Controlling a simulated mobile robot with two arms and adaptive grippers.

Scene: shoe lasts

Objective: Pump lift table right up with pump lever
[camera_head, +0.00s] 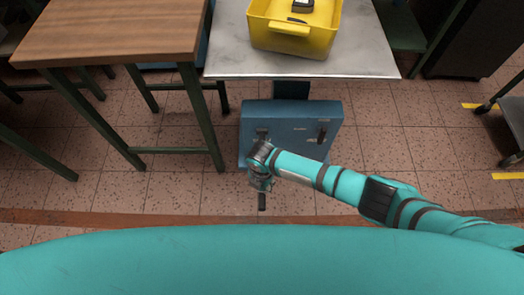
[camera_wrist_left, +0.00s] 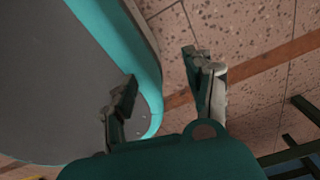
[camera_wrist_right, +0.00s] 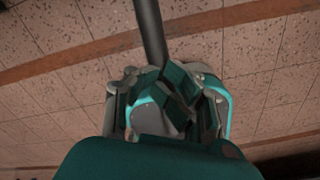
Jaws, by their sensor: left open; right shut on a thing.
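The lift table shows in the head view as a grey metal top (camera_head: 345,66) over a blue base (camera_head: 291,117). My right arm reaches in from the right, and its gripper (camera_head: 261,182) is in front of the base, low over the floor. The dark pump lever (camera_head: 262,203) sticks out below this gripper. In the right wrist view the lever (camera_wrist_right: 150,32) is a dark rod running up from my right gripper (camera_wrist_right: 172,95), which is shut on it. My left gripper (camera_wrist_left: 168,78) is open and empty in its wrist view, and the head view does not show it.
A yellow crate (camera_head: 264,37) with dark items inside stands on the lift table's top. A wooden table (camera_head: 112,32) with green legs stands to the left. A wheeled frame (camera_head: 510,118) is at the right edge. Tiled floor is clear right of the base.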

